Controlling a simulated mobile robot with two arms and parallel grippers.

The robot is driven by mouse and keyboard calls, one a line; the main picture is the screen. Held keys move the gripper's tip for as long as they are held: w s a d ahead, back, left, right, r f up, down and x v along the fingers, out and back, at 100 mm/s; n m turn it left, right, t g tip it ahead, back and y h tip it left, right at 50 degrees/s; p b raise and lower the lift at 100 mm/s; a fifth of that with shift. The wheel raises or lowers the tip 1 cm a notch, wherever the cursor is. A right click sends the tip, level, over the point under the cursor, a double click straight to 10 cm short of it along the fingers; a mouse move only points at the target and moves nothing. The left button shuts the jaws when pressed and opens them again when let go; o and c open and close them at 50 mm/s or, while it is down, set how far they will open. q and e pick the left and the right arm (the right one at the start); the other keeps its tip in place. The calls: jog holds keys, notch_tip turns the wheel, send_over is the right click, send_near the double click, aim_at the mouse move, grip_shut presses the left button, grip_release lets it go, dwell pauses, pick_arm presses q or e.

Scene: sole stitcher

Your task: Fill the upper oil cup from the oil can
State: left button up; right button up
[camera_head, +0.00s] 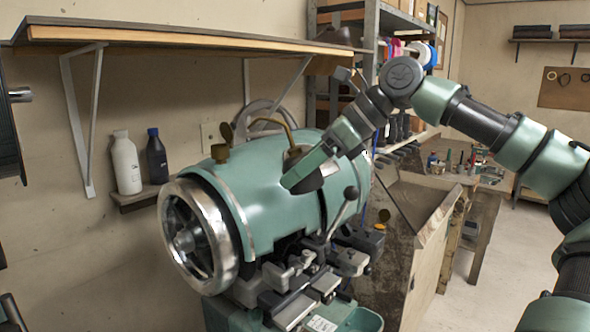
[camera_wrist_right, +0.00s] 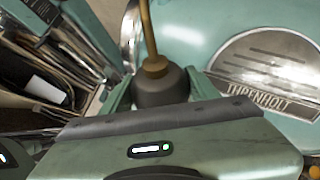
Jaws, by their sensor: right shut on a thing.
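The sole stitcher's rounded green head (camera_head: 262,195) fills the middle of the head view. A brass oil cup (camera_head: 220,153) stands on its top left, with a dark round lid (camera_head: 227,132) raised above it. My right gripper (camera_head: 306,168) is shut on the oil can (camera_head: 297,153), a dark grey can with a thin brass spout (camera_head: 268,121). The spout bends left toward the cup, its tip apart from it to the right. In the right wrist view the can (camera_wrist_right: 160,87) sits between the fingers, spout up. My left gripper does not show.
A wall shelf (camera_head: 190,38) hangs above the machine. A white bottle (camera_head: 126,165) and a dark bottle (camera_head: 157,158) stand on a small ledge at left. The handwheel (camera_head: 190,235) juts out front left.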

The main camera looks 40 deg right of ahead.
jog(key=shift+w+a+r+g+p, duration=0.1)
jog(key=shift+w+r+g+p, duration=0.2)
jog(key=shift+p, duration=0.45)
jog(key=shift+w+a+h+p, duration=0.15)
jog(key=shift+w+h+p, duration=0.2)
jog(key=shift+p, duration=0.65)
jog(key=shift+w+a+r+g+h+p, duration=0.1)
jog(key=shift+w+a+g+h+p, duration=0.15)
jog(key=shift+w+g+p, duration=0.35)
jog(key=shift+w+a+r+g+h+p, duration=0.1)
jog(key=shift+w+a+g+h+p, duration=0.15)
jog(key=shift+w+g+p, duration=0.3)
jog(key=shift+w+a+r+g+h+p, duration=0.15)
jog(key=shift+w+a+g+p, duration=0.15)
jog(key=shift+w+g+p, duration=0.3)
jog(key=shift+s, duration=0.1)
